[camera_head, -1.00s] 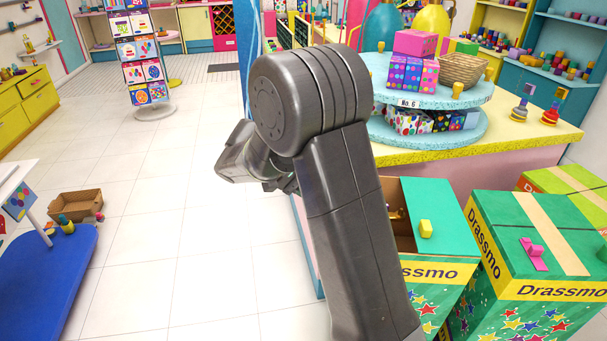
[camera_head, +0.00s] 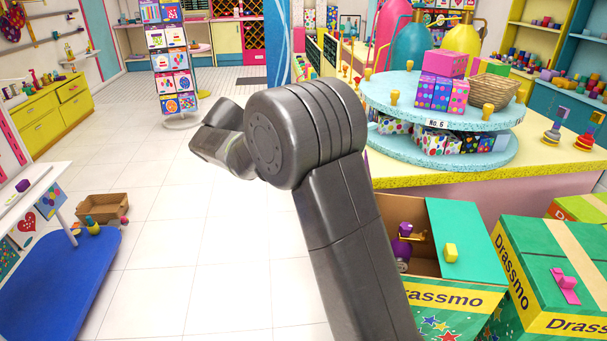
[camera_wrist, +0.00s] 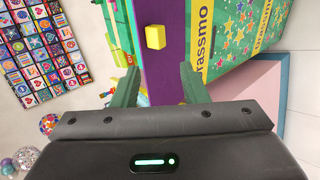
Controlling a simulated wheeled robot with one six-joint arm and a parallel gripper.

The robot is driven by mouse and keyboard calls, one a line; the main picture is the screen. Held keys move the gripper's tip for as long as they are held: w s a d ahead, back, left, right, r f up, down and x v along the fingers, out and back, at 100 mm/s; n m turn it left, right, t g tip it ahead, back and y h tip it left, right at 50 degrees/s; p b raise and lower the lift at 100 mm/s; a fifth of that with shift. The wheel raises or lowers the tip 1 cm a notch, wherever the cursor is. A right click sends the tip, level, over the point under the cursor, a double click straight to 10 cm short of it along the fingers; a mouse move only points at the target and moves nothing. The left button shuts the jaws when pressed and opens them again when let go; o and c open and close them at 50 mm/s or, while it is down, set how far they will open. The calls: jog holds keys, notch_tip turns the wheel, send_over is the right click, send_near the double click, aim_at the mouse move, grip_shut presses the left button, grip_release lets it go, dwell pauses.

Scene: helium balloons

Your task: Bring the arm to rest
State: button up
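My arm (camera_head: 345,220) rises through the middle of the head view, bent at a large grey joint, with its wrist part (camera_head: 222,140) folded out to the left. My gripper's fingers cannot be made out in the head view. In the wrist view my gripper (camera_wrist: 157,86) shows two green fingers spread apart, with nothing held between them. Beyond them is a green Drassmo box (camera_wrist: 232,25) with a yellow knob (camera_wrist: 155,37) and a purple face. The open Drassmo box (camera_head: 462,225) stands right of my arm in the head view, with a purple item (camera_head: 403,248) inside.
A yellow-topped counter (camera_head: 500,172) with a round blue stand (camera_head: 440,105) is at the right. A second Drassmo box (camera_head: 545,250) stands at the lower right. A blue platform (camera_head: 60,290) and a cardboard box (camera_head: 103,207) are at the left. The tiled floor between is clear.

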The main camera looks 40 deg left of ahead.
jog(key=shift+d, duration=0.1)
jog(key=x, duration=1.1)
